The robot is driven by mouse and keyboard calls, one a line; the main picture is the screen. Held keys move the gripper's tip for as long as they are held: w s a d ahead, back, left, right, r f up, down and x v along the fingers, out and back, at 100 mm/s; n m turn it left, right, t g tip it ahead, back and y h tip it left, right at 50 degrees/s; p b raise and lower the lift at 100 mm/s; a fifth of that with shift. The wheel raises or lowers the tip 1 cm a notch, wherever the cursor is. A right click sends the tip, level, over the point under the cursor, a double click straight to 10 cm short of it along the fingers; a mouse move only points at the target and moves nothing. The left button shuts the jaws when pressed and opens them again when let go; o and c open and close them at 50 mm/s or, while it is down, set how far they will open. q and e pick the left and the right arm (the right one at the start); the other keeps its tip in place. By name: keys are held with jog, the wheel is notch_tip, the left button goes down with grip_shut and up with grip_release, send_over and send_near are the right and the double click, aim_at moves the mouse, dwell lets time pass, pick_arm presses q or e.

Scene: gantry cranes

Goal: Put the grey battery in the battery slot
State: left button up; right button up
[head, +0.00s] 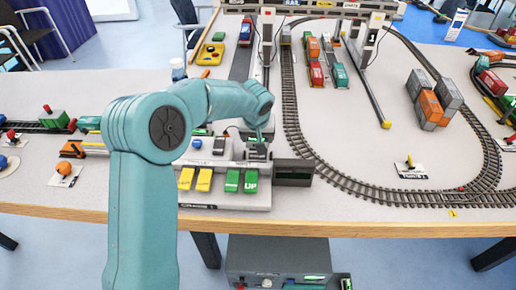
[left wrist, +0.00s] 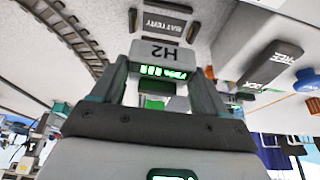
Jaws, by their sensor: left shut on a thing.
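The grey battery (left wrist: 160,53), marked H2 with a lit green display, is held between the two fingers of my left gripper (left wrist: 161,70) in the left wrist view. Just beyond it is the battery slot (left wrist: 165,26), a dark plate lettered BATTERY with dark posts at its sides. The battery seems close to the slot but apart from it. In the head view my left gripper (head: 261,137) points down over the back of the control panel; the arm and fingers largely hide the battery there. My right gripper is not in view.
The control panel (head: 225,200) has yellow and green buttons in front, and a dark box (head: 293,172) stands at its right. An oval train track (head: 350,183) runs to the right. Containers (head: 428,108) stand inside it. A grey cabinet (head: 275,258) is below the table edge.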

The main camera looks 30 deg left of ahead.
pick_arm(q)
notch_tip(320, 180, down, 5)
jog(key=shift+w+f, duration=0.1)
jog(key=shift+f, duration=0.1)
jog(key=shift+f+b, duration=0.1)
jog(key=shift+b, duration=0.25)
jog(key=o, duration=1.2)
jog(key=shift+c, duration=0.2)
jog(key=shift+r+p, duration=0.2)
jog(key=shift+p, duration=0.1)
jog(key=v, duration=1.2)
